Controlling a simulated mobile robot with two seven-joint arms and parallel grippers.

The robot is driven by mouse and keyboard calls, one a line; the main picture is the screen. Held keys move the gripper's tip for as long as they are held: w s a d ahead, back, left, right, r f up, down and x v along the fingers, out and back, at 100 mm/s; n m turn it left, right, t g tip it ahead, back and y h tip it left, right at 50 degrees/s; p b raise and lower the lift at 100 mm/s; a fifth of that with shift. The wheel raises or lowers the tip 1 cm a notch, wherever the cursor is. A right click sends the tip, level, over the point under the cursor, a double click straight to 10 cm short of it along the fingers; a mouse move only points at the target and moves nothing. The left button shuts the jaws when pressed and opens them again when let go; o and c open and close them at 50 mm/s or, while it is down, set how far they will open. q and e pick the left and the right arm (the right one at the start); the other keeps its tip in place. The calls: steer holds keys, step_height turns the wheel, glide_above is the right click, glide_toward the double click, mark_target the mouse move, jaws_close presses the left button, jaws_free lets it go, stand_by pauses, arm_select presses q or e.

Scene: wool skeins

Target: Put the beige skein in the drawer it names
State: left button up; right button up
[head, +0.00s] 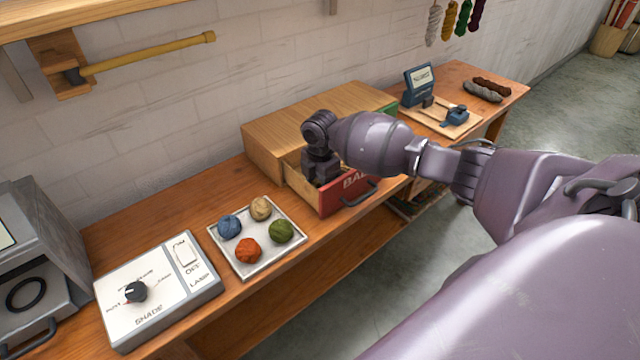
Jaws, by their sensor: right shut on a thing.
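My right gripper (322,180) reaches down into an open drawer with a red front (335,199) in the wooden cabinet (300,122). The label on the red front starts with "BA"; my arm covers the rest. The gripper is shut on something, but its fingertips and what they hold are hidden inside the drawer. A beige ball of wool (261,208) lies on the tray. A bit of green front (391,109) shows at the cabinet's right end. My left gripper is not in view.
The white tray (246,268) also holds blue, orange and green balls. A control box (155,290) and a grey machine (40,255) stand at left. A board with blue tools (440,117) and grey and brown skeins (483,92) are at the bench's far end.

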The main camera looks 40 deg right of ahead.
steer(key=shift+f, duration=0.35)
steer(key=shift+f, duration=0.1)
steer(key=o, duration=0.7)
